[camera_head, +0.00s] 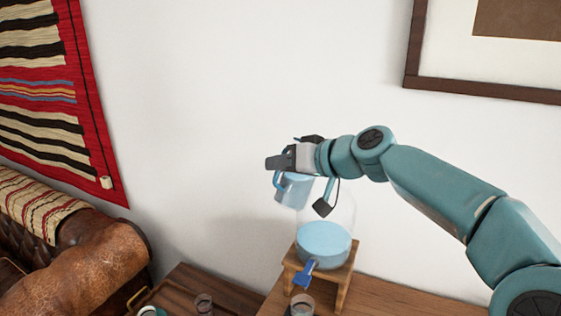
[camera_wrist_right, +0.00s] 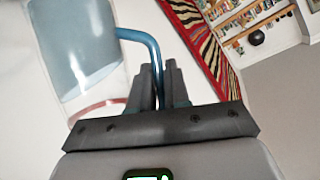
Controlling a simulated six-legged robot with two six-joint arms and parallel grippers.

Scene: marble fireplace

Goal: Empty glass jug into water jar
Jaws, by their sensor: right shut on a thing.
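The glass jug (camera_head: 295,192), with bluish water in it and a blue handle, hangs from my right gripper (camera_head: 279,161) in the head view. The gripper is shut on the handle. In the right wrist view the jug (camera_wrist_right: 75,45) fills the upper left, and its handle runs between the fingers (camera_wrist_right: 162,88). The water jar (camera_head: 324,240) is a clear vessel with blue water low in it and a blue tap (camera_head: 303,274). The jug appears above and left of the jar's water; the jar's top is partly hidden by my right arm. My left gripper is not in view.
The jar stands on a small wooden stand (camera_head: 343,290) on a wooden table. Small glasses (camera_head: 204,304) are at the bottom edge. A leather sofa (camera_head: 90,265) is at left, a framed picture (camera_head: 412,75) hangs at upper right.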

